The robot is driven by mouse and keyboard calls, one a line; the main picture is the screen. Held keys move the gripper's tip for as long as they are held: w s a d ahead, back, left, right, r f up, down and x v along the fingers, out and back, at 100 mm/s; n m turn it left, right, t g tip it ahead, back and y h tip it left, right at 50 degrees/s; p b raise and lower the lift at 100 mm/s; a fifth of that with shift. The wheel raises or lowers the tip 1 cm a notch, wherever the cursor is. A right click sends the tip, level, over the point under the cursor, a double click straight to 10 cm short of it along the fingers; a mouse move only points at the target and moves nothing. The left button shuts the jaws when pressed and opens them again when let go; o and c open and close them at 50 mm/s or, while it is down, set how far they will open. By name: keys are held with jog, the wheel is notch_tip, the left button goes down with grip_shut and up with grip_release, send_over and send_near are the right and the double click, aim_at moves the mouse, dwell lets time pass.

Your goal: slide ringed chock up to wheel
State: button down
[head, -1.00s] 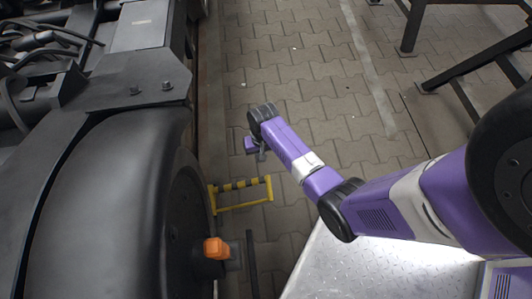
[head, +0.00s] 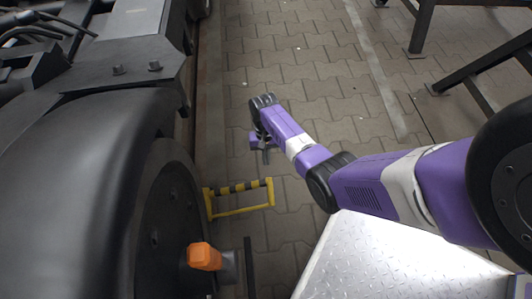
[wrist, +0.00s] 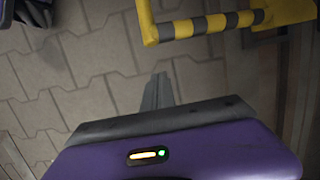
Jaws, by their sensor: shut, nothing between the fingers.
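The dark wheel (head: 165,225) stands at the left in the head view, partly under a black rounded cover. My gripper (head: 266,156) is shut and empty over the paving, to the right of the wheel and beyond a yellow-and-black striped frame (head: 240,210). In the wrist view my narrow grey fingertips (wrist: 158,90) are together over bare paving. The striped frame (wrist: 205,24) shows there at the top right, apart from the fingertips. I cannot make out a ringed chock in either view.
An orange-topped fitting (head: 204,257) sits beside the wheel. A dark bar (head: 249,268) is to its right. A metal tread plate (head: 385,260) lies at the lower right, and dark trestle legs (head: 425,40) stand at the upper right.

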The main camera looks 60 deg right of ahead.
jog(key=shift+s+a+f, duration=0.35)
jog(key=shift+s+a, duration=0.25)
jog(key=shift+a, duration=0.2)
jog(key=shift+s+a+f, duration=0.3)
jog(key=shift+s+a, duration=0.3)
jog(key=shift+a, duration=0.15)
